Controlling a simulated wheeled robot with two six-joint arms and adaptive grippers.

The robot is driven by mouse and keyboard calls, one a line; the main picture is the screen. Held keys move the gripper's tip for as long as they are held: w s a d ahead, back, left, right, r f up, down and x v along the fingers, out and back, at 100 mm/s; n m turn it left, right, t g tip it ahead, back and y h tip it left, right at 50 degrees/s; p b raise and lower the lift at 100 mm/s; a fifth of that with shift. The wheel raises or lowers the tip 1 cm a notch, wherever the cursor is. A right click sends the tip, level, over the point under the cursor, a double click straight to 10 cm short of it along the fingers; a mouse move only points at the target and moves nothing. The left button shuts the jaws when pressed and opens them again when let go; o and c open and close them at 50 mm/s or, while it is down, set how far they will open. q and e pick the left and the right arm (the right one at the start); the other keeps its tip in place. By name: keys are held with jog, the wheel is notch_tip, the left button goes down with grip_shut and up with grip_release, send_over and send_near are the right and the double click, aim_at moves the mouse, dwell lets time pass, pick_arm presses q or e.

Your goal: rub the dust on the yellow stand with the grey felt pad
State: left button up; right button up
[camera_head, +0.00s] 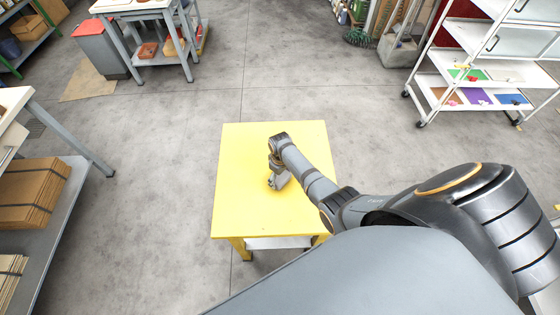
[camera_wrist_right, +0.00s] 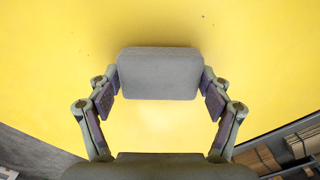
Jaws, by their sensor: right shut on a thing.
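The yellow stand (camera_head: 240,190) is a square-topped table in the middle of the head view. Its yellow top (camera_wrist_right: 50,60) also fills most of the right wrist view. A few small dark specks show on the top in the wrist view. My right gripper (camera_head: 278,182) is low over the middle of the top, pointing down. In the wrist view it is shut on the grey felt pad (camera_wrist_right: 159,74), a rounded block between the two fingers. In the head view the pad is hidden by the gripper. I cannot tell whether the pad touches the top. My left gripper is not in view.
A bench with cardboard boxes (camera_head: 32,195) stands at the left. A white wheeled rack (camera_head: 440,75) is at the upper right, and a grey bin (camera_head: 100,48) at the upper left. The floor around the stand is clear. The stand's top holds nothing else visible.

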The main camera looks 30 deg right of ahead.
notch_tip(320, 180, up, 2)
jog(key=shift+w+r+p, duration=0.1)
jog(key=shift+r+p, duration=0.15)
jog(key=shift+p, duration=0.1)
jog(key=shift+w+d+r+p, duration=0.15)
jog(key=shift+w+r+p, duration=0.05)
jog(key=shift+r+p, duration=0.85)
notch_tip(320, 180, up, 3)
jog(key=p, duration=0.3)
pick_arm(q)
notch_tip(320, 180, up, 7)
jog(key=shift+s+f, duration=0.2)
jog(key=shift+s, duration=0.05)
pick_arm(e)
jog(key=shift+s+f, duration=0.1)
